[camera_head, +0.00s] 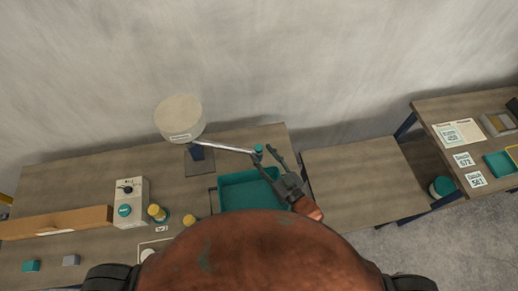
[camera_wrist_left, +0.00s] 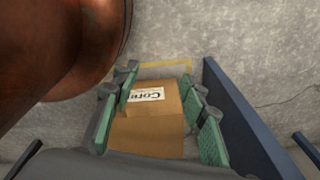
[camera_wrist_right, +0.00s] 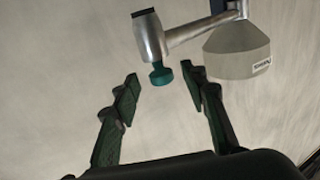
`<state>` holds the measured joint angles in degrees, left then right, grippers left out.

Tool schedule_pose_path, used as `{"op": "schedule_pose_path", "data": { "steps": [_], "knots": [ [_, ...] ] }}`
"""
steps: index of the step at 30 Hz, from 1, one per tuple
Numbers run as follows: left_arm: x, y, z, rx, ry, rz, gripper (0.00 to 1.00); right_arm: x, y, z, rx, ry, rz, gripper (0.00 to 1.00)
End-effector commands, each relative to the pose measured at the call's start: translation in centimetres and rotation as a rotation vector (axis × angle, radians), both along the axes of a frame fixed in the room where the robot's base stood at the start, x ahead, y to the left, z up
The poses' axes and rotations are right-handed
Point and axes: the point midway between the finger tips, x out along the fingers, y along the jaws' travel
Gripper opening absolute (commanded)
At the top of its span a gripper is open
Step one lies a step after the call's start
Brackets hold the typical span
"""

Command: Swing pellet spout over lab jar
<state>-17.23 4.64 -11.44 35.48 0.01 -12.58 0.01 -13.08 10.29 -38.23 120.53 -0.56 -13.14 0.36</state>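The pellet hopper (camera_head: 180,116) is a pale round drum on a stand at the back of the bench. Its metal spout (camera_head: 225,147) points right and ends in a teal tip (camera_head: 258,150). My right gripper (camera_head: 268,157) is open, its fingers near the tip. In the right wrist view the teal tip (camera_wrist_right: 161,74) shows between the spread fingertips, ahead of them; contact cannot be told. My left gripper (camera_wrist_left: 160,85) is open and empty, away from the bench. Small yellow-topped containers (camera_head: 157,212) stand on the bench; I cannot tell whether one is the lab jar.
A teal tray (camera_head: 230,194) lies below the spout. A control box (camera_head: 131,202) and long cardboard box (camera_head: 55,222) stand left. A lower table (camera_head: 350,180) on the right is clear. In the left wrist view, a cardboard box (camera_wrist_left: 150,132) sits below.

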Motion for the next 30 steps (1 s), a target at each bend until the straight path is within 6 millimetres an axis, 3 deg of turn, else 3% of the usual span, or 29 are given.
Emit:
{"op": "schedule_pose_path", "data": {
  "steps": [6, 12, 24, 30],
  "knots": [
    [0.1, -0.1, 0.0, -0.001, -0.001, 0.000, 0.40, -4.0, -2.8, -0.2, -0.004, 0.003, 0.001, 0.40],
    [0.1, -0.1, 0.0, -0.001, -0.001, 0.000, 0.40, -6.3, -4.4, -0.1, -0.003, 0.002, 0.001, 0.40],
    [0.1, -0.1, 0.0, -0.001, -0.001, -0.001, 0.40, -7.0, -5.0, 0.0, -0.001, 0.000, 0.000, 0.40],
    [0.1, -0.1, 0.0, -0.001, -0.001, -0.001, 0.27, -6.4, -6.4, -1.1, -0.037, 0.049, -0.035, 0.40]
  ]
}}
